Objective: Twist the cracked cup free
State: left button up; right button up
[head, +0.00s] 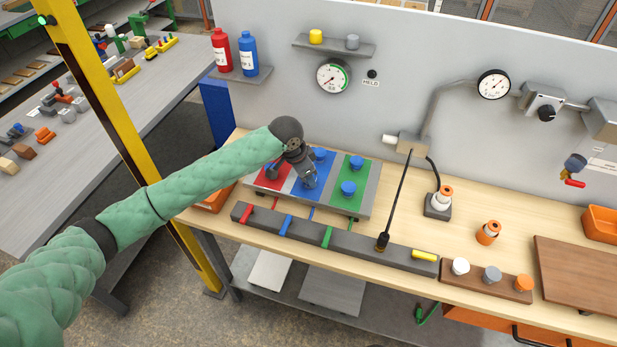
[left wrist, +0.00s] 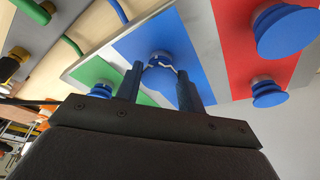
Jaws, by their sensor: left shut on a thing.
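The cracked cup (left wrist: 170,56) is a blue suction cup with a jagged pale line across it, seen in the left wrist view on the blue panel. My left gripper (left wrist: 160,72) is shut on it, one finger at each side. In the head view my left gripper (head: 309,178) reaches down onto the front cup of the blue panel, which it partly hides. The board (head: 367,203) has red, blue and green panels with blue cups on them. My right gripper is in neither view.
A grey rail (head: 270,221) with coloured handles runs along the bench front. A wooden block (head: 486,283) holds white, grey and orange-topped pieces. An orange-white piece (head: 488,233) stands alone. A brown board (head: 575,275) lies at right. The bench middle is fairly clear.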

pick_arm(q)
jog(key=shift+r+n+t+p, duration=0.1)
jog(key=shift+n+t+p, duration=0.2)
jog(key=shift+n+p, duration=1.05)
jog(key=o, duration=1)
